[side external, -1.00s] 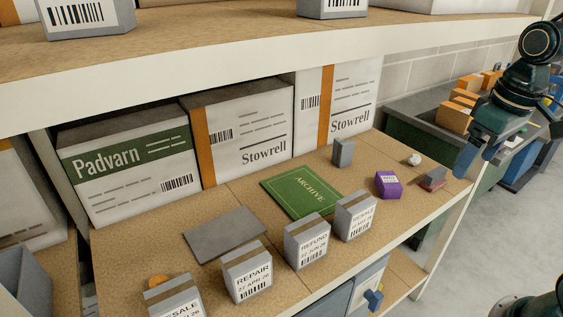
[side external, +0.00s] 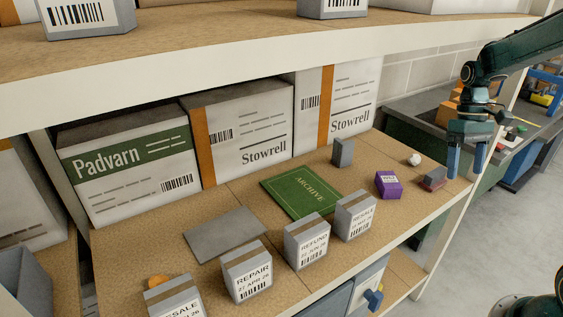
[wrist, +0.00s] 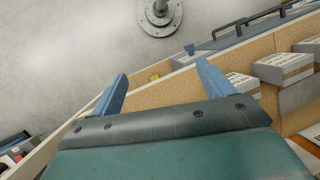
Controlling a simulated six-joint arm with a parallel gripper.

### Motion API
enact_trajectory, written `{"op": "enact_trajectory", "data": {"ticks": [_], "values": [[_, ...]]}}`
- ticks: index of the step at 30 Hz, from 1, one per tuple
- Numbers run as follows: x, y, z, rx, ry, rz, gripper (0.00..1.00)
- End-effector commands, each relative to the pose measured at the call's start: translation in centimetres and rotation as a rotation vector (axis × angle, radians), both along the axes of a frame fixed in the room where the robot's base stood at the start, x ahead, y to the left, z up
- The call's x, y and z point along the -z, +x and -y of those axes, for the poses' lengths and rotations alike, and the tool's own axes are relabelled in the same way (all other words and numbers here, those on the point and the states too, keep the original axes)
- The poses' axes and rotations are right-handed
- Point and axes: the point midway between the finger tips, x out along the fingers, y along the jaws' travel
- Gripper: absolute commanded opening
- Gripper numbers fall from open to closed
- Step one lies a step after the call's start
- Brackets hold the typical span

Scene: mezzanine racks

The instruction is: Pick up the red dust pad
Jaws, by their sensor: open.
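The red dust pad (side external: 433,179) is a small block with a grey top part and a red lower part. It lies near the right end of the shelf board in the side external view. My gripper (side external: 466,172) is open and empty, its two blue fingers pointing down, just right of the pad in the picture. The fingers look apart from the pad; their exact depth is hard to tell. In the wrist view my gripper (wrist: 162,75) shows both fingers spread with nothing held, and I cannot make out the pad there.
A purple box (side external: 388,185) and a white crumpled ball (side external: 414,160) sit left of the pad. The shelf board (side external: 405,215) has bare room in front.

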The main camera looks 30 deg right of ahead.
Motion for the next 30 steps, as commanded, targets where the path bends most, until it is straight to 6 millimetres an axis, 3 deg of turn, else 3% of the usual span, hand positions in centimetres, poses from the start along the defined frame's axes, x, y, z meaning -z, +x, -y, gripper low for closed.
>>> {"op": "enact_trajectory", "data": {"ticks": [5, 12, 24, 30], "values": [[2.5, 1.6, 3.4, 0.133, -0.012, -0.038, 0.8], [5.0, 5.8, 9.2, 0.487, -0.14, -0.026, 0.8], [6.5, 12.0, 17.0, 1.085, -0.322, 0.068, 0.8], [6.8, 13.8, 19.7, 1.299, -0.36, 0.108, 0.8]]}}
